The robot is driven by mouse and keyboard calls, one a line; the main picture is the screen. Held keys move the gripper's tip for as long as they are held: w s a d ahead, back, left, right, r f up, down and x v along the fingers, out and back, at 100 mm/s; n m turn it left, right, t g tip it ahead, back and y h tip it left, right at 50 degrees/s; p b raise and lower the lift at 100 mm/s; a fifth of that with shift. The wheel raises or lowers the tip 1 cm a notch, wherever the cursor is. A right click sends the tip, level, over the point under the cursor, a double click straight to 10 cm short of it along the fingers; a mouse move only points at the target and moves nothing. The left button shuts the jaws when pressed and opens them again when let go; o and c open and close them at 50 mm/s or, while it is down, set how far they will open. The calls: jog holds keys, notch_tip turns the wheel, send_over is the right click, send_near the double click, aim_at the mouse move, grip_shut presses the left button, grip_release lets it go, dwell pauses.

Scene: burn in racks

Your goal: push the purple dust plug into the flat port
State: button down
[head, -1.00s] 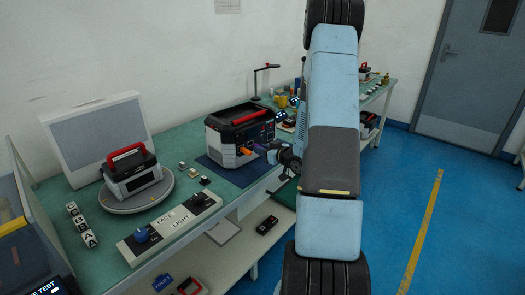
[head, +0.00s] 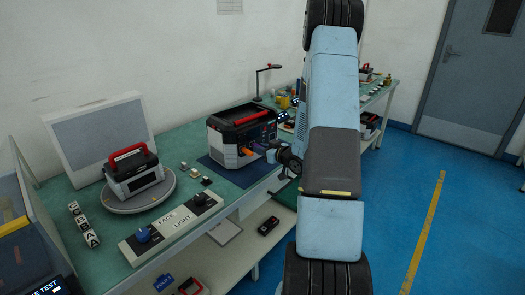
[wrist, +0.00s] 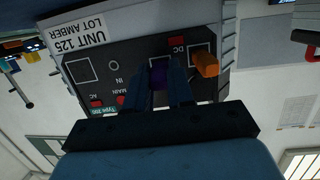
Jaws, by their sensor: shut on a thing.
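The test unit (head: 228,150) is a dark box with a red handle on the bench. Its front panel (wrist: 125,75) fills the upper wrist view, upside down, with a label reading UNIT 125 LOT AMBER. My gripper (head: 268,150) is shut on the purple dust plug (wrist: 159,77), which shows between the fingers in the wrist view. The plug is in front of an outlined port next to the DC marking; the plug and fingers hide much of this port. Whether the plug touches or enters it, I cannot tell. An orange plug (wrist: 207,65) sticks out beside it.
An empty-looking square port (wrist: 84,70) is at the panel's other side. On the bench, a second unit (head: 132,177) stands on a round turntable (head: 140,198). A control box with knobs (head: 172,228) lies along the front edge. A lamp (head: 262,82) stands behind.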

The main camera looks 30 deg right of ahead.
jog(key=shift+w+a, duration=0.1)
jog(key=shift+w, duration=0.3)
jog(key=c, duration=0.9)
grip_release()
jog(key=v, duration=1.3)
jog(key=shift+s, duration=0.35)
